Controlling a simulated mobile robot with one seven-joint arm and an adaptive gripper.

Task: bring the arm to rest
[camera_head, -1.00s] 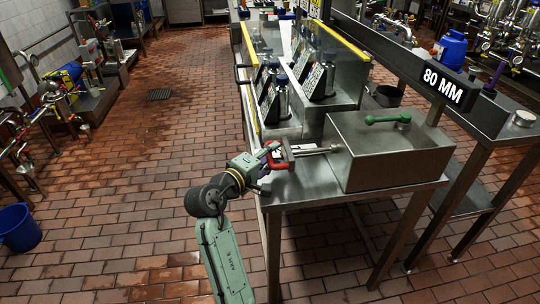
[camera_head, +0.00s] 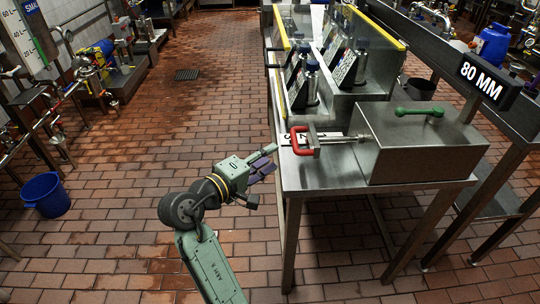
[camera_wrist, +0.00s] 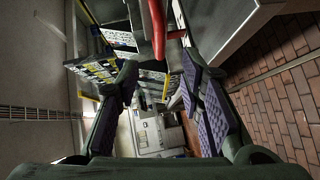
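My gripper (camera_head: 266,166) is in the head view at the lower middle, to the left of the steel table's near corner and apart from it. In the wrist view its two fingers with purple pads (camera_wrist: 160,88) stand apart with nothing between them. A red handle (camera_head: 304,139) on a steel rod sticks out from the left side of a steel box (camera_head: 420,145) on the table. The handle also shows in the wrist view (camera_wrist: 158,30), beyond the fingers at the top. A gap separates my gripper from it.
The steel table (camera_head: 310,180) stands to the right of my arm. A green handle (camera_head: 420,112) lies on the box's top. A blue bucket (camera_head: 46,194) stands at the far left. The tiled floor (camera_head: 110,190) left of my arm is clear.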

